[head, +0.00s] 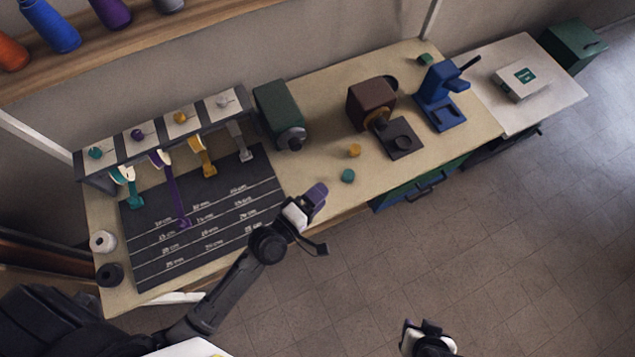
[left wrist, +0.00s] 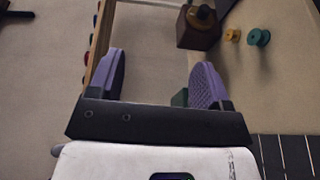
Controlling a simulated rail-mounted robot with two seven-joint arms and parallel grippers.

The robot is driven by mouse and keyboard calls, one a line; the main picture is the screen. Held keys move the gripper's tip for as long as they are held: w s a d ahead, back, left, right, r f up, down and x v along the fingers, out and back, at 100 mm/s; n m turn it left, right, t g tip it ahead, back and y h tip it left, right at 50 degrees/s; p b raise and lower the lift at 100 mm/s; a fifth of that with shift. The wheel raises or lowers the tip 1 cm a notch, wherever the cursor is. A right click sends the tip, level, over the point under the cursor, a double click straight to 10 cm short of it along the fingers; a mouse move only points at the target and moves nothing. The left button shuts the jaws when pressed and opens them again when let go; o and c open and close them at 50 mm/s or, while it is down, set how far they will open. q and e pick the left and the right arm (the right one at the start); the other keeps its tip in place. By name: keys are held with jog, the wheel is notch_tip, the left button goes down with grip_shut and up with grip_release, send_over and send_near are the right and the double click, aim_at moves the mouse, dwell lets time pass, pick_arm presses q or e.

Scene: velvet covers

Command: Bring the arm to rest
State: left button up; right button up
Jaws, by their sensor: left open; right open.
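My left gripper (head: 318,196) hangs over the front edge of the workbench, just right of the dark measuring mat (head: 150,265). In the left wrist view its two purple pads (left wrist: 160,82) stand wide apart with nothing between them. My right gripper (head: 428,335) is low over the floor at the bottom of the head view, away from the bench. Its fingers show only in part, and nothing is seen in it.
A ribbon rack (head: 170,135) stands behind the mat, with teal, purple, yellow and grey strips hanging. A green machine (head: 280,115), brown press (head: 372,103) and blue press (head: 440,95) stand along the bench. Small yellow (head: 354,151) and teal (head: 347,176) pieces lie near its front. Floor is clear.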

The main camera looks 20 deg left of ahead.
dwell(0.6)
pick_arm(q)
jog(key=s+d+f+m+g+h, duration=0.1)
jog(key=s+d+f+m+g, duration=0.35)
jog(key=m+g, duration=0.6)
jog(key=s+a+r+m+g+y, duration=0.25)
jog(key=s+a+m+y, duration=0.35)
jog(key=s+a, duration=0.85)
notch_tip(320, 180, up, 13)
jog(key=w+p, duration=0.1)
jog(key=p, duration=1.2)
jog(key=shift+n+y+p, duration=0.3)
jog(key=shift+n+y, duration=0.1)
jog(key=shift+n, duration=0.05)
